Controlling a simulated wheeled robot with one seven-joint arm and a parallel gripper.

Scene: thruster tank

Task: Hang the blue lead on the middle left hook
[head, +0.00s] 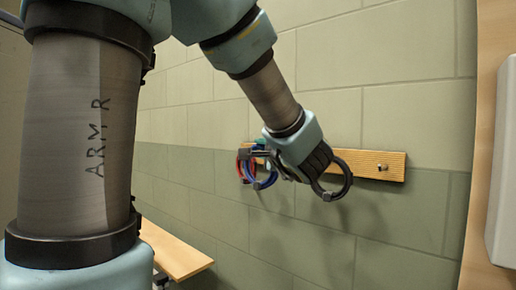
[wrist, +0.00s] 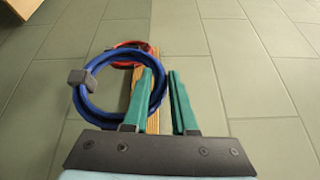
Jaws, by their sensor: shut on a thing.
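The blue lead (wrist: 84,95) is a ring with a grey block on it. In the wrist view its right side passes between the two green fingers of my gripper (wrist: 166,85), which are shut on it. In the head view the blue lead (head: 273,178) hangs from my gripper (head: 258,148), close in front of the wooden hook board (head: 365,160). A bare metal hook (head: 383,168) shows at the board's right end. The hooks on the left are hidden behind my gripper and the leads.
A red lead (head: 240,168) is at the board's left end, and also shows behind the blue lead in the wrist view (wrist: 126,62). A black ring-shaped lead (head: 345,178) is at the board right of my gripper. A wooden bench (head: 175,255) stands lower left.

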